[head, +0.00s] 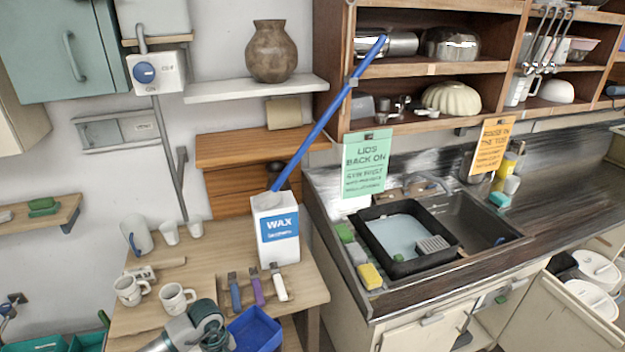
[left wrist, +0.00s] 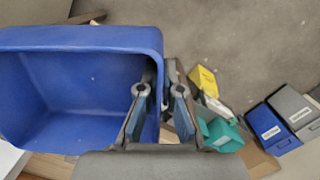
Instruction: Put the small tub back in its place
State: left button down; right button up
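The small blue tub (head: 255,330) is at the front edge of the wooden table in the head view, open side up. In the left wrist view the tub (left wrist: 80,95) fills the left side, and its inside looks empty. My left gripper (head: 215,335) is at the tub's left side in the head view. In the left wrist view its fingers (left wrist: 160,85) straddle the tub's wall, one inside and one outside, and look closed on it. The tub's underside is hidden, so I cannot tell whether it touches anything below. My right gripper is not in view.
A white WAX container (head: 275,228) with a blue pole stands behind the tub. Mugs (head: 177,298) and several handled tools (head: 257,287) are on the table (head: 215,258). The sink counter (head: 325,215) is to the right. Boxes (left wrist: 272,130) show on the right in the left wrist view.

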pick_arm(q)
jog(key=d+r+m, duration=0.1)
jog(key=m, duration=0.2)
jog(key=w+d+r+m, duration=0.1)
jog(key=r+m, duration=0.1)
jog(key=m, duration=0.1)
jog(key=w+d+r+m+y, duration=0.1)
jog(key=d+m, duration=0.1)
jog(key=m, duration=0.1)
jog(key=shift+d+r+m+g+b, duration=0.1)
jog(key=shift+r+m+g+b, duration=0.2)
jog(key=shift+r+b, duration=0.05)
jog(key=shift+d+r+m, duration=0.25)
jog(key=shift+d+m, duration=0.05)
jog(key=shift+m, duration=0.1)
